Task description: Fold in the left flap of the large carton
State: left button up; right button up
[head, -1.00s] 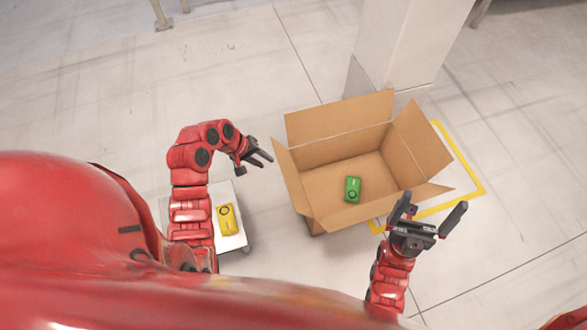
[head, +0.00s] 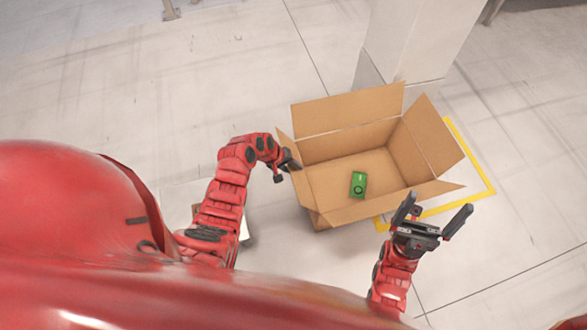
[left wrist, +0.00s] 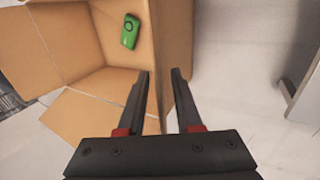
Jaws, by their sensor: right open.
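The large brown carton (head: 335,182) stands open on the floor, its flaps spread outward. Its left flap (head: 303,190) slants up and outward. My left gripper (head: 289,162) is at the upper part of this flap and hides some of it. In the left wrist view the two fingers (left wrist: 158,75) are apart, with the flap (left wrist: 172,35) behind and between them; I cannot tell whether they touch it. A green item (head: 358,185) lies inside the carton and also shows in the left wrist view (left wrist: 129,31). My right gripper (head: 433,217) is open and empty near the carton's front right corner.
A pillar (head: 410,45) stands just behind the carton. Yellow floor tape (head: 468,150) runs along the right. A low white platform (head: 244,228) is mostly behind my left arm.

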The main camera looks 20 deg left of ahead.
pick_arm(q)
jog(key=shift+f, duration=0.1)
grip_shut()
jog(key=shift+w, duration=0.1)
dwell(1.3)
